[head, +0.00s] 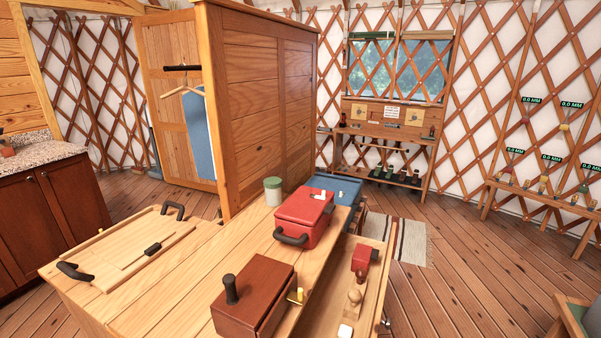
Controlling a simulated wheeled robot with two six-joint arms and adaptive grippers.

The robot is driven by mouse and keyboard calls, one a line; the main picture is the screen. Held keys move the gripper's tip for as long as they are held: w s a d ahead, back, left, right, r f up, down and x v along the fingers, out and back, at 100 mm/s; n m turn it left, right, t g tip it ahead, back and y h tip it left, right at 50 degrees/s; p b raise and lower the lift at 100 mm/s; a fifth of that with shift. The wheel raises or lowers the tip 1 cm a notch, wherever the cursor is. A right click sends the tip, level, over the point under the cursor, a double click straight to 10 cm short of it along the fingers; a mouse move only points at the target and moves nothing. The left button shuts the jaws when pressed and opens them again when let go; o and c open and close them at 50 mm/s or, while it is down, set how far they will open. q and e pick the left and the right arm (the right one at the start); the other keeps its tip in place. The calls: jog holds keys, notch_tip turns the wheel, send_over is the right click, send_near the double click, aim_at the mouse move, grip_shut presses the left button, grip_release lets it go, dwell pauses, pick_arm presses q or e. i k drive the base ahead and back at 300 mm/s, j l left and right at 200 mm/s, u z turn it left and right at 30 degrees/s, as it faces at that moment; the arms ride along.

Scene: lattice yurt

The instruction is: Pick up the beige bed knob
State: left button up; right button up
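A beige, turned wooden piece with a round top that looks like the bed knob (354,297) sits in the long shallow wooden tray or drawer (372,290) at the lower middle of the head view. It lies between a red block-like object (361,258) behind it and a white block (345,331) in front. Neither of my grippers shows in the head view, so I cannot see whether they are open or shut.
Left of the knob, a brown wooden box (252,297) with a black knob stands on the wooden top (170,303). A red toolbox (303,217), a green-lidded jar (273,191) and a blue bin (340,186) are behind. Open floor (455,285) lies to the right.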

aim_at(354, 295)
jog(key=i+l+z, duration=0.2)
jog(key=l, duration=0.2)
jog(key=i+l+z, duration=0.15)
jog(key=l, duration=0.3)
jog(key=l+u, duration=0.1)
jog(key=u, duration=1.75)
